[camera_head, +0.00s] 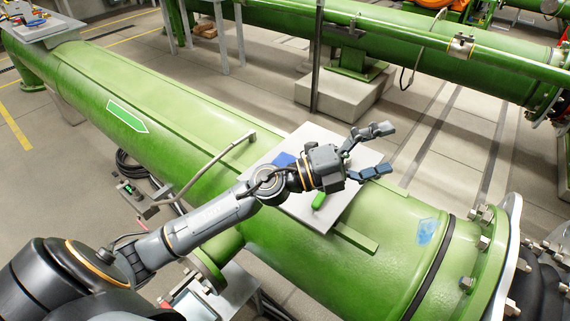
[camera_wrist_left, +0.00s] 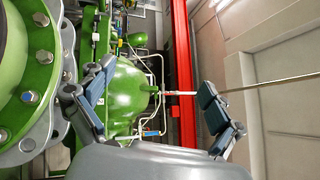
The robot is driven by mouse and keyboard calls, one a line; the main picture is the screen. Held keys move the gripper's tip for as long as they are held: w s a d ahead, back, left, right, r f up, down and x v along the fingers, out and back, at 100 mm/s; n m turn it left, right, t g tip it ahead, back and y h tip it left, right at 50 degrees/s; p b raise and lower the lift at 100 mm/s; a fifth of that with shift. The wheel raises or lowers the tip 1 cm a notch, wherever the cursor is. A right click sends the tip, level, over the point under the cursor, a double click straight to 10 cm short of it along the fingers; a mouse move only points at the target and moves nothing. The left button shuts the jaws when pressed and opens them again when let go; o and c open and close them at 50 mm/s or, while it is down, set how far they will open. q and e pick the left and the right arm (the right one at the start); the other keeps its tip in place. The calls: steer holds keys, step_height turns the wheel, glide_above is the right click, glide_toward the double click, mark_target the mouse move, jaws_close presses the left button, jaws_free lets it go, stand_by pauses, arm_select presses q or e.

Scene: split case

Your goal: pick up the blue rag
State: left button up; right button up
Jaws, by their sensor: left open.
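A blue, flat thing (camera_head: 285,160) lies on a pale grey plate (camera_head: 313,220) on top of the green casing, partly hidden behind my left arm. A mottled light-blue patch (camera_head: 427,231) is on the casing's side further right. I cannot tell for certain which of the two is the rag. My left gripper (camera_head: 383,150) is open and empty above the plate's right edge, pointing right. It is right of the blue thing and up-left of the light-blue patch. In the left wrist view my open fingers (camera_wrist_left: 154,90) have nothing between them, and neither blue thing can be made out.
A small green object (camera_head: 319,201) lies on the plate below my wrist. The big green casing (camera_head: 130,85) runs across, with a bent rail (camera_head: 215,158) standing beside the plate. A bolted flange (camera_head: 505,250) is at the lower right. Another green pipe (camera_head: 420,60) runs behind.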

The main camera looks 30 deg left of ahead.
arm_select(q)
step_height(320, 180, down, 4)
steer(key=m+g, duration=0.6)
steer(key=m, duration=0.1)
steer(key=g+y, duration=0.4)
steer(key=y, duration=1.2)
glide_toward(282, 159)
steer(key=f, duration=0.3)
steer(key=shift+w+d+f+m, duration=0.2)
steer(key=shift+d+m, duration=0.1)
steer(key=shift+d, duration=0.1)
steer(key=shift+p+x, duration=0.9)
steer(key=shift+x, duration=1.75)
steer(key=shift+a, duration=0.1)
arm_select(e)
steer(key=shift+w+a+r, duration=0.1)
steer(key=shift+w+r, duration=0.05)
steer(key=shift+r, duration=0.3)
steer(key=shift+w+a+r, duration=0.1)
steer(key=shift+w+r, duration=0.05)
steer(key=shift+r, duration=0.3)
arm_select(q)
steer(key=shift+f+t+b, duration=0.15)
steer(key=shift+t+b, duration=0.15)
arm_select(e)
steer(key=shift+f, duration=0.3)
steer(key=shift+a, duration=0.1)
